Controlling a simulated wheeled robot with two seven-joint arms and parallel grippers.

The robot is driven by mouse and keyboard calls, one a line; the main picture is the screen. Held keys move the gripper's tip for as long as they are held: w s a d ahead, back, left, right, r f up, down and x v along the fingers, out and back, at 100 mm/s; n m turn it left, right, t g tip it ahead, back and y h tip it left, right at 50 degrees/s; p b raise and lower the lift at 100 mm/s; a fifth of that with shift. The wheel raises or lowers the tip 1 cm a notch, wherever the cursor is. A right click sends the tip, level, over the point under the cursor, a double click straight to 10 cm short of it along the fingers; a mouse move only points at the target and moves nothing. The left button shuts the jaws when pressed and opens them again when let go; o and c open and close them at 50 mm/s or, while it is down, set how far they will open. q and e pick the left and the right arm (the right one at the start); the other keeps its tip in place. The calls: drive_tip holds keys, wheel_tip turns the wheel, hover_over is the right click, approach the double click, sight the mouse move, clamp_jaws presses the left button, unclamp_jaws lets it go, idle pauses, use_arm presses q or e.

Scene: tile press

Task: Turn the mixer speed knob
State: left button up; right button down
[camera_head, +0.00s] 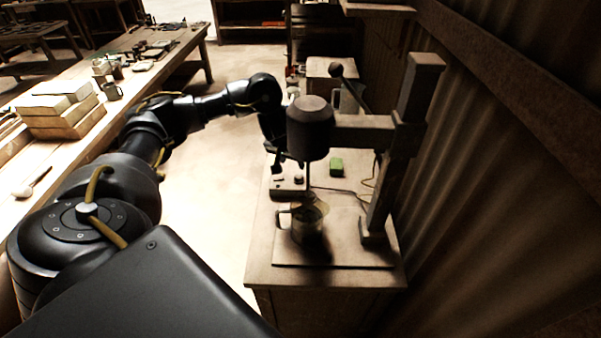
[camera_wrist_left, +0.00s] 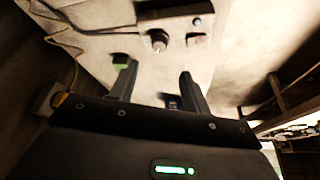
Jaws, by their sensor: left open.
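The mixer (camera_head: 310,128) has a dark motor head on a stand, with its shaft reaching down to a metal cup (camera_head: 308,226). In the left wrist view, a round knob (camera_wrist_left: 158,41) and a second control (camera_wrist_left: 196,39) show on a pale panel; I cannot tell which is the speed knob. My left gripper (camera_wrist_left: 158,70) is open and empty, its fingertips short of the round knob in the picture. In the head view the gripper (camera_head: 277,166) is just above the control box, partly hidden by the mixer head. My right gripper is not in view.
A green block (camera_head: 336,167) lies on the mixer bench right of the control box, near a dark cable. The mixer post (camera_head: 394,165) stands at the right, close to the wall. A long workbench (camera_head: 60,165) with boxes stands at the left, with open floor between.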

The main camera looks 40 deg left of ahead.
sight(298, 176)
use_arm(q)
drive_tip(key=b+x, duration=0.1)
drive_tip(key=x, duration=0.9)
drive_tip(key=shift+d+f, duration=0.1)
drive_tip(key=shift+f, duration=0.1)
drive_tip(key=shift+c, duration=0.2)
drive_tip(key=c, duration=1)
